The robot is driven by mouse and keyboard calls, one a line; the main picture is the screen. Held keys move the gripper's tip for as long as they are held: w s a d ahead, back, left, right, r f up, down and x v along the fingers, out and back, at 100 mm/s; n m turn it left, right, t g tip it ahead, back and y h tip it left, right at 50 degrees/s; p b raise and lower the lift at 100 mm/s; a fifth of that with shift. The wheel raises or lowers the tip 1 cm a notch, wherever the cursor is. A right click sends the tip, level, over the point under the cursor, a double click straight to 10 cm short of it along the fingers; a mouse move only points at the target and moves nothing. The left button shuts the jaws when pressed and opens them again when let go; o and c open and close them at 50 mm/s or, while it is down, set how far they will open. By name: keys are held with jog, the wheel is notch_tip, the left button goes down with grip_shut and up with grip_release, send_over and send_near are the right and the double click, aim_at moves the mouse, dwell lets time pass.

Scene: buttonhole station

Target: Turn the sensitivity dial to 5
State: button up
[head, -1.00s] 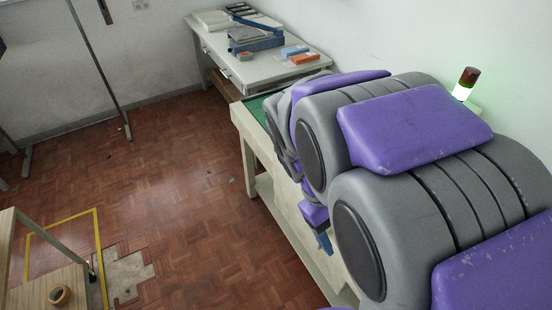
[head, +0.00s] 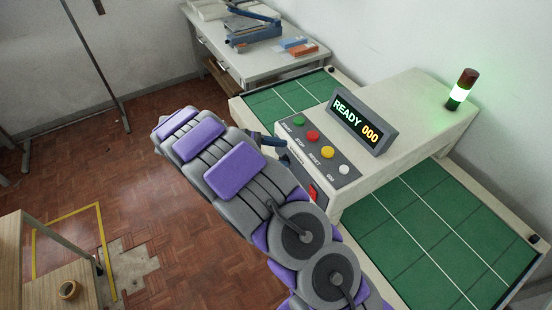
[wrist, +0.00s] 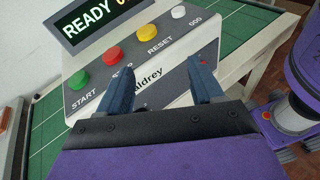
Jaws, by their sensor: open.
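No sensitivity dial can be made out in either view; the front face of the control box is partly hidden by my arm and gripper. The pale control box (wrist: 170,85) shows part of a name ending in "aldrey" on its front face in the wrist view. My gripper (wrist: 158,66) is open and empty, its two blue fingers apart in front of that face. In the head view my gripper (head: 270,144) shows partly behind my arm, beside the button panel.
The sloped panel carries green (head: 299,121), red (head: 313,136), yellow (head: 327,152) and white (head: 344,169) buttons. A display (head: 362,120) reads "READY 000". A lamp (head: 461,90) glows green. Green mats (head: 430,235) cover the table. A red part (head: 313,193) shows low on the box.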

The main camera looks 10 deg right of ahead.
jog(key=w+a+f+n+t+h+p, duration=0.35)
jog(key=a+f+n+t, duration=0.45)
jog(key=a+f, duration=0.7)
jog(key=w+d, duration=0.2)
jog(key=d, duration=0.6)
jog(key=w+d+r+g, duration=0.1)
jog(key=d, duration=0.7)
jog(key=shift+w+d+r+n+p, duration=0.15)
jog(key=shift+w+r+n+p, duration=0.05)
jog(key=shift+w+n+p, duration=0.15)
jog(key=shift+y, duration=0.25)
jog(key=c, duration=1.1)
